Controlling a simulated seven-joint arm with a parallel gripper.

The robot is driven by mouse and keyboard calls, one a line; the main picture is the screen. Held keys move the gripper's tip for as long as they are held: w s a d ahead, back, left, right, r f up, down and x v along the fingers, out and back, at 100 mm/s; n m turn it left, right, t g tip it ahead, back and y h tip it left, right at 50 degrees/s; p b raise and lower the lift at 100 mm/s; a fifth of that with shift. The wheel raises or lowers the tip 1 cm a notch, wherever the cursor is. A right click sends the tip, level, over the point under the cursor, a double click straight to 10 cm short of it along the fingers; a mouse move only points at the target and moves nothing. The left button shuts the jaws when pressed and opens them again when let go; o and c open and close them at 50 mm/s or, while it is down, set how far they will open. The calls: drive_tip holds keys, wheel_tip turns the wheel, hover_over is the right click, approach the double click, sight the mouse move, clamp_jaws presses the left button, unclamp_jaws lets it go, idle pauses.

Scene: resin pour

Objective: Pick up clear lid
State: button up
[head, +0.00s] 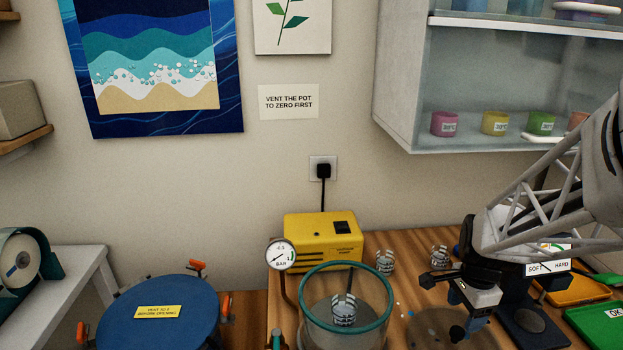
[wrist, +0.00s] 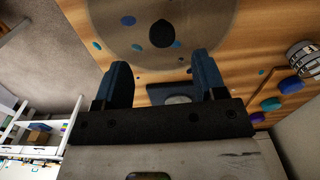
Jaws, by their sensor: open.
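The clear lid (head: 425,326) looks like a smoky, see-through round disc lying flat on the wooden bench, right of a clear pot with a teal rim (head: 375,322). My gripper (head: 467,328) is above the lid's right part, pointing down, and partly hides it. In the wrist view the lid (wrist: 205,35) fills the top, with a dark knob (wrist: 162,33) near its middle. My gripper's blue fingers (wrist: 162,68) are spread apart with nothing between them. The lid lies beyond the fingertips. I cannot tell the exact height above it.
A yellow pump (head: 310,238) and pressure gauge (head: 281,254) stand behind the pot. Wire-like cups (head: 385,262) stand behind the lid. A dark stand (head: 525,325) is close right of my gripper, with orange (head: 580,290) and green (head: 597,325) trays beyond. A blue-topped drum (head: 158,318) stands left.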

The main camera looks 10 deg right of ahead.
sight(458, 331)
drive_tip(key=shift+f, duration=1.15)
drive_tip(key=shift+w+d+f, duration=0.1)
drive_tip(key=shift+d+f, duration=0.05)
drive_tip(key=shift+f, duration=2.45)
clamp_jaws()
drive_tip(key=shift+r, duration=0.2)
wheel_tip(458, 331, up, 10)
drive_tip(key=shift+f, duration=0.15)
drive_tip(key=shift+w, duration=0.15)
